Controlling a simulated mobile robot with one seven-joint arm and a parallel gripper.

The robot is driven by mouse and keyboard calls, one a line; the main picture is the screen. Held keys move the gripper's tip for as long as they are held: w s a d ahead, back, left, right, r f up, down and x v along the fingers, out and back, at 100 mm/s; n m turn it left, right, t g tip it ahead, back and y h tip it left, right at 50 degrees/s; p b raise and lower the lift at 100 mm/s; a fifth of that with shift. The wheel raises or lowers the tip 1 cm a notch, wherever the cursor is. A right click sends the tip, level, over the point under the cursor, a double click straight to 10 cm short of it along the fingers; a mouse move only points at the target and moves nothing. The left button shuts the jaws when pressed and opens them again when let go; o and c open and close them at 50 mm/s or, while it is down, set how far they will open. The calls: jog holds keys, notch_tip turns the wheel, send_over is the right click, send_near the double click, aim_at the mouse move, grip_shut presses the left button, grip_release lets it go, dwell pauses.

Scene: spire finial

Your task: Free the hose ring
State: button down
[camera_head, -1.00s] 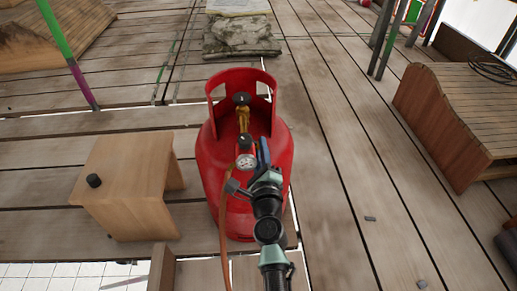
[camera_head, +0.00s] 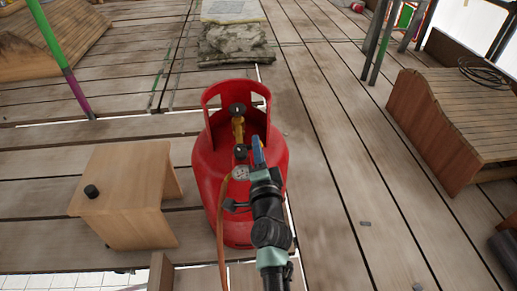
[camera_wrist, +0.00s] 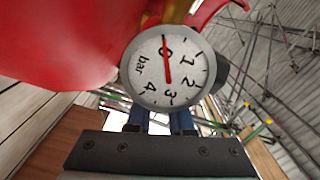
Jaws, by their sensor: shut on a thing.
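A red gas bottle (camera_head: 207,180) stands upright on the planks, with a brass valve (camera_head: 238,128) inside its collar. A regulator with a black knob (camera_head: 240,152) and a white gauge (camera_head: 240,173) sits in front of the valve. The gauge fills the middle of the wrist view (camera_wrist: 152,75), its red needle at 0. An orange hose (camera_head: 221,225) hangs down the bottle's front. My gripper (camera_head: 257,150) is at the regulator's right side. Its blue fingers (camera_wrist: 160,122) are shut behind the gauge's lower rim. The hose ring between them is hidden.
A wooden stool (camera_head: 130,185) with a black knob (camera_head: 91,191) on top stands left of the bottle. A slatted bench (camera_head: 460,120) with a coiled cable (camera_head: 490,72) is at the right. Stone slabs (camera_head: 235,45) lie behind. The planks right of the bottle are mostly clear.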

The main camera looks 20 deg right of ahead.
jog(key=shift+a+r+n, duration=0.2)
jog(key=shift+r+n, duration=0.1)
jog(key=shift+n, duration=0.8)
jog(key=c, duration=1.1)
grip_release()
jog(key=shift+r, duration=0.1)
jog(key=p+v, duration=0.2)
jog(key=v, duration=1.1)
